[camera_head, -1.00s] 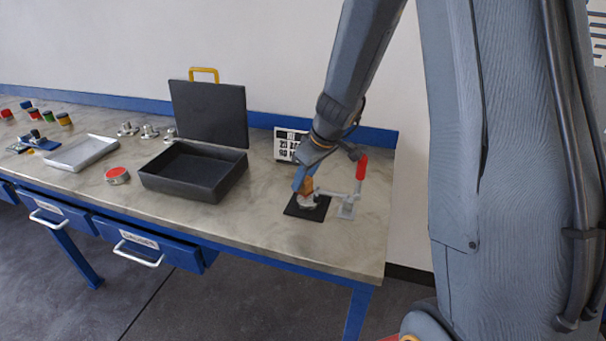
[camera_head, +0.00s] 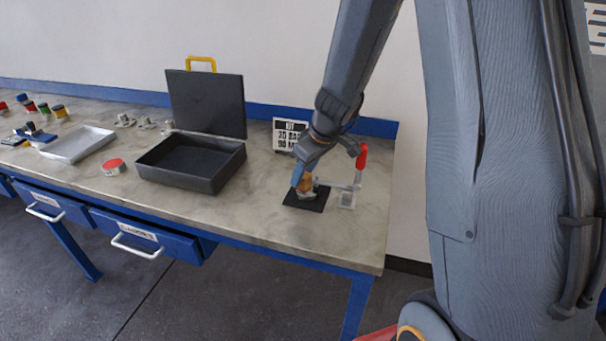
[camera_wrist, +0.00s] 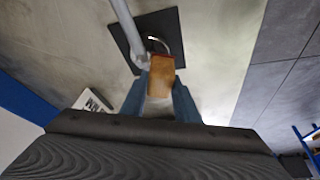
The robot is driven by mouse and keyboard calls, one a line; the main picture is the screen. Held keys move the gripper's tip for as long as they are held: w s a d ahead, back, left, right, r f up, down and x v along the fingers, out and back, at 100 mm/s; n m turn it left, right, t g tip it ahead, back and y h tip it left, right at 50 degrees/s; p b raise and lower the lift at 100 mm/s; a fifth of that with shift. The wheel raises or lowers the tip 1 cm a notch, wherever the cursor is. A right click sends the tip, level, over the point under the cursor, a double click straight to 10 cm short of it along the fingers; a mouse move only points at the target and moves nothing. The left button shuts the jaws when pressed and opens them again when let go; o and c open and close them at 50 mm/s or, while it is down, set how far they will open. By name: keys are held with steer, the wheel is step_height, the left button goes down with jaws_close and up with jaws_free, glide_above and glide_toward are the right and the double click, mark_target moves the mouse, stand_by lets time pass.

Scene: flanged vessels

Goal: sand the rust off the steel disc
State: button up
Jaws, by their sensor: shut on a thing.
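My gripper (camera_wrist: 160,100) is shut on an orange-brown sanding block (camera_wrist: 159,77), which sits between the two blue fingers in the wrist view. In the head view the block (camera_head: 305,184) is low over the black mat (camera_head: 293,201). The mat also shows in the wrist view (camera_wrist: 128,45). The steel disc (camera_wrist: 155,44) shows only as a curved edge beyond the block; the block and gripper hide most of it. I cannot tell whether the block touches it. A toggle clamp with a red handle (camera_head: 361,157) stands beside the mat, its grey arm reaching toward the disc.
An open black case (camera_head: 160,180) stands left of the mat, lid up. A lettered sign (camera_head: 288,134) stands behind. Further left are a red-topped tin (camera_head: 113,167), a silver tray (camera_head: 60,150), and several small fittings and coloured pots. The bench front right is clear.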

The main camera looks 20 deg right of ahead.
steer(key=shift+f+b, duration=0.95)
steer(key=shift+b, duration=0.35)
stand_by(0.4)
